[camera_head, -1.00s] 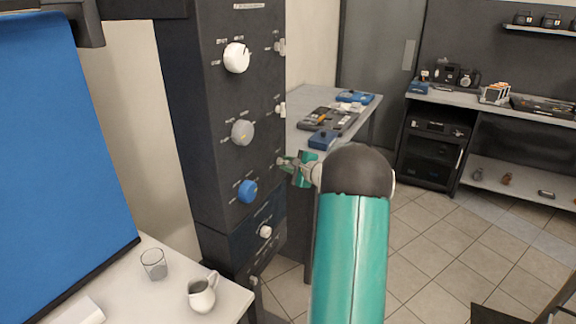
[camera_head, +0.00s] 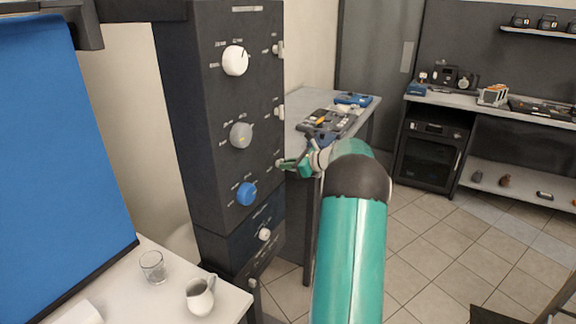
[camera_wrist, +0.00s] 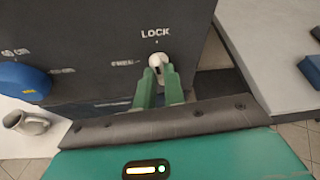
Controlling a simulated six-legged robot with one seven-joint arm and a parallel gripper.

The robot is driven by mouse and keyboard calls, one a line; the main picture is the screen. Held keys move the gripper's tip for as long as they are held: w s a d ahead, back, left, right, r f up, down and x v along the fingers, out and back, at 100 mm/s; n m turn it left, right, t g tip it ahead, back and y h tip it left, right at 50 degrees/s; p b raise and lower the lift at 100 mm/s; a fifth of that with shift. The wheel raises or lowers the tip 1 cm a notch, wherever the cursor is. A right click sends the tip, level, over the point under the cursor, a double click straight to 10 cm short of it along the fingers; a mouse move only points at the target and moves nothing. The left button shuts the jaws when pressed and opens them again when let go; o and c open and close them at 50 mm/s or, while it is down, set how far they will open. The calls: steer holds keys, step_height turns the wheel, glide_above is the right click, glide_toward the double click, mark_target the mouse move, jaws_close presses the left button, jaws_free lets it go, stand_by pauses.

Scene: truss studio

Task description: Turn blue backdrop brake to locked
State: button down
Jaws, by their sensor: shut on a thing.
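A small white brake knob (camera_wrist: 157,60) sits on the dark panel, directly below the word LOCK in the wrist view. A second label, too blurred to read, lies to its left. My gripper (camera_wrist: 161,73) has its two green fingers closed on this knob, one on each side, and they hide its lower part. In the head view, my gripper (camera_head: 287,163) reaches the right edge of the column, level with the row just above the blue dial (camera_head: 246,193). The blue backdrop (camera_head: 60,160) hangs at the left. Which way the knob points is hard to tell.
The dark column (camera_head: 205,130) carries a white dial (camera_head: 236,60), a grey dial (camera_head: 241,135) and other small white knobs. A glass (camera_head: 153,267) and a white jug (camera_head: 200,296) stand on the front table. A bench (camera_head: 365,110) with devices stands behind my gripper.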

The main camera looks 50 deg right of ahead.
steer(key=shift+w+m+y, duration=0.15)
steer(key=shift+m+y, duration=0.25)
steer(key=shift+m, duration=0.1)
stand_by(0.3)
steer(key=c, duration=1.5)
jaws_free()
steer(key=shift+w+f, duration=0.1)
steer(key=shift+w, duration=0.1)
steer(key=v, duration=1.4)
